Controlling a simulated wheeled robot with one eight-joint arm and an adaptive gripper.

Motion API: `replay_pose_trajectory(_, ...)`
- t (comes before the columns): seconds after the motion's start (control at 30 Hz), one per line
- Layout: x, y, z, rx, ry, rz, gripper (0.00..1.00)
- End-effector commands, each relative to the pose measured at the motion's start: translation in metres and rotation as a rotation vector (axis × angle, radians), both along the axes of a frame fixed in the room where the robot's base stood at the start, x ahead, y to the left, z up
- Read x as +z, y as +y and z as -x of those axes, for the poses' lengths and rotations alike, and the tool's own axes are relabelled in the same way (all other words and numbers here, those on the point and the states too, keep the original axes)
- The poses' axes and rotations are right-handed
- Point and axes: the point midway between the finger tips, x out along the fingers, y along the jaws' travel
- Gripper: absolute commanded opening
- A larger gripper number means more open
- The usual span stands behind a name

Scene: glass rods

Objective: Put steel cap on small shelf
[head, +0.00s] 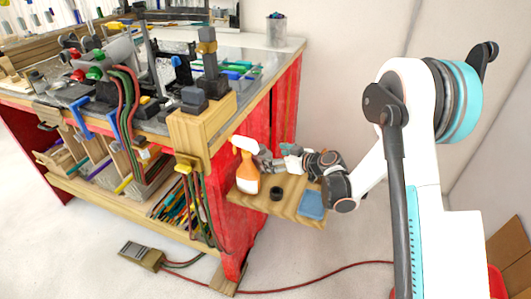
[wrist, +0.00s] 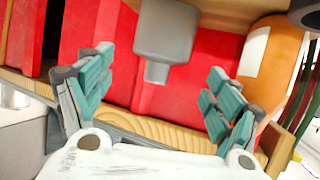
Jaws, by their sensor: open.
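In the wrist view, which looks upside down, a grey steel cap (wrist: 167,35) has a wide body and a narrower end. It appears to stand on the small wooden shelf (wrist: 222,12) with the narrow end up. My gripper (wrist: 157,85) is open, with teal-padded fingers left and right of the cap in the picture. No contact shows, and the depth is hard to judge. In the head view my gripper (head: 280,158) is low over the back of the shelf (head: 291,208), right of the spray bottle; the cap is hard to make out there.
An orange and white spray bottle (head: 247,176) stands close to my gripper. A black ring (head: 276,193) and a blue sponge (head: 312,204) lie on the shelf's front part. The red bench side (head: 235,213) borders the shelf. A red cable (head: 310,279) runs across the floor.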

Motion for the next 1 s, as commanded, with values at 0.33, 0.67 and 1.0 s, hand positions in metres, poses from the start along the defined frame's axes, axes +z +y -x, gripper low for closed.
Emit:
replay_pose_trajectory(0.33,0.017,-0.03,0.028,0.0,0.001,0.001,0.83)
replay_pose_trajectory(0.67,0.032,-0.034,0.034,-0.012,0.025,0.008,0.83)
replay_pose_trajectory(1.0,0.11,-0.054,0.084,-0.126,0.196,0.07,0.83)
